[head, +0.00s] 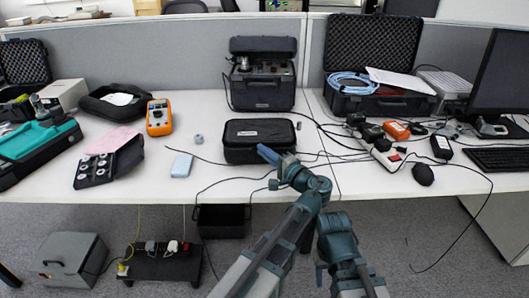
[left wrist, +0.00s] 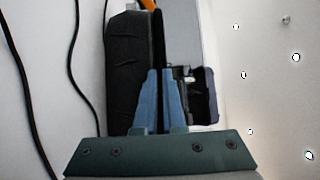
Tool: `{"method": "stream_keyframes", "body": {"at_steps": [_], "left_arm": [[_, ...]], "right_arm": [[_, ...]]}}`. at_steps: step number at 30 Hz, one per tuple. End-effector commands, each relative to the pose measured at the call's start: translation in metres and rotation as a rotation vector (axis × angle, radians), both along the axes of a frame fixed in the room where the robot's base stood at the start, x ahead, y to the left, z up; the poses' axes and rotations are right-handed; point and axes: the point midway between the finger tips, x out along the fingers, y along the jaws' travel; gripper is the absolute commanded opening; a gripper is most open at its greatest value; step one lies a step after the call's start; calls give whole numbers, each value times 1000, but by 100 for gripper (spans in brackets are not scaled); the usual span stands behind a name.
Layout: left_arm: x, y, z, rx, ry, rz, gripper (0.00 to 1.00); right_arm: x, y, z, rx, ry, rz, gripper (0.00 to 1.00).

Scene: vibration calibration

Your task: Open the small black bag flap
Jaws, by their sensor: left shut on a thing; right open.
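The small black bag (head: 258,143) is a dark box-shaped case with a pale label on its top, in the middle of the table in the head view. Its flap looks down over it. In the left wrist view its dark side (left wrist: 127,70) stands left of the fingers. My left gripper (head: 266,153) is at the bag's front right edge. Its blue fingers (left wrist: 160,85) are close together on a thin dark edge of the bag, largely hidden between them. My right gripper (head: 335,222) is low in front of the table, apart from the bag; its fingers are hard to make out.
An orange multimeter (head: 159,117) and a light blue box (head: 181,165) lie left of the bag. A black instrument case (head: 263,90) stands behind it. Cables, a power strip (head: 386,156) and a mouse (head: 423,174) lie right.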

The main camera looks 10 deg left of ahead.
Motion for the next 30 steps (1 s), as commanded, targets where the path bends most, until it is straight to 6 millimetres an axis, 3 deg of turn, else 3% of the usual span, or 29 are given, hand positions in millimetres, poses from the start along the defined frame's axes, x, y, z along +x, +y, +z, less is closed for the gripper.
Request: {"method": "stream_keyframes", "body": {"at_steps": [8, 13, 24, 30], "left_arm": [[0, 0, 0, 0, 1, 0, 0], [1, 0, 6, -9, 25, 2, 0], [4, 1, 37, -66, 227, 3, 0], [7, 2, 51, -75, 259, 1, 0]], "right_arm": [[0, 0, 1, 0, 0, 0, 48], [0, 0, 11, 0, 0, 0, 48], [0, 1, 78, 4, 1, -1, 48], [0, 1, 97, 5, 2, -1, 48]]}}
